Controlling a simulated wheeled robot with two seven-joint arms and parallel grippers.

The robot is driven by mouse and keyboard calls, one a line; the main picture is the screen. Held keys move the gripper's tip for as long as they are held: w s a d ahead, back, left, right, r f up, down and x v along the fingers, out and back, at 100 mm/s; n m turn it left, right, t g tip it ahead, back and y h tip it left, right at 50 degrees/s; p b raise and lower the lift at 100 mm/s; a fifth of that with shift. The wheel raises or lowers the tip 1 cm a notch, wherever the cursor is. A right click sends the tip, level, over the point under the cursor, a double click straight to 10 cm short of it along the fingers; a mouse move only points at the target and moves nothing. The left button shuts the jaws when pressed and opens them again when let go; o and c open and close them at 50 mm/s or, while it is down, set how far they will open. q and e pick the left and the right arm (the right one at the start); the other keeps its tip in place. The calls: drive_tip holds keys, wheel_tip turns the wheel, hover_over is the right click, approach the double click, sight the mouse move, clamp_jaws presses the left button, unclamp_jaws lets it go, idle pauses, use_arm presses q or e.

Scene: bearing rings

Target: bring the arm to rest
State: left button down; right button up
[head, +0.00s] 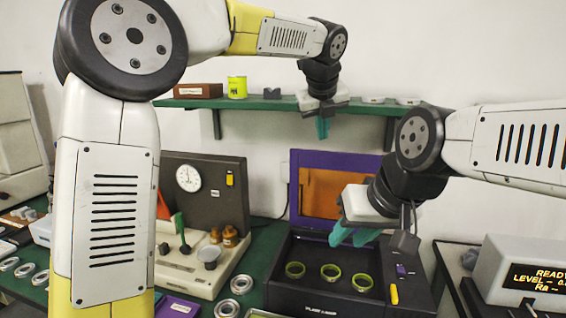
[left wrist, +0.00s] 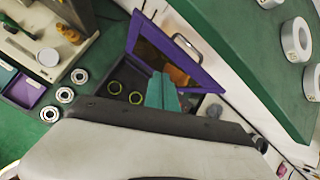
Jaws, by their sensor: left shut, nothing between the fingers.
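My left gripper (head: 322,128) hangs with its teal fingers down in front of the green wall shelf, high above the bench. In the left wrist view its fingers (left wrist: 162,92) are together with nothing between them. My right gripper (head: 354,236) is low over the back right of the black case (head: 290,301), its teal fingers pointing down and left. I cannot tell whether those fingers are apart, and I see nothing held in them.
The case's purple-framed lid (head: 296,190) stands open. Silver rings (head: 242,284) lie left of the case. A display unit (head: 510,262) stands right.

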use_arm(q)
drive_tip(key=s+a+f+n, duration=0.2)
drive_tip(key=s+a+n, duration=0.5)
drive_tip(key=a+n, duration=0.25)
drive_tip(key=s+a+f+n, duration=0.2)
drive_tip(key=s+a+n, duration=0.5)
drive_tip(key=a, duration=0.4)
drive_tip(key=s+a+f+n, duration=0.3)
drive_tip(key=s+n, duration=0.3)
drive_tip(key=n, duration=0.2)
drive_tip(key=s+a+f+n, duration=0.4)
drive_tip(key=s+f+n, duration=0.2)
drive_tip(key=n, duration=0.3)
drive_tip(key=shift+s+a+g, duration=0.3)
drive_tip(key=shift+s, duration=0.25)
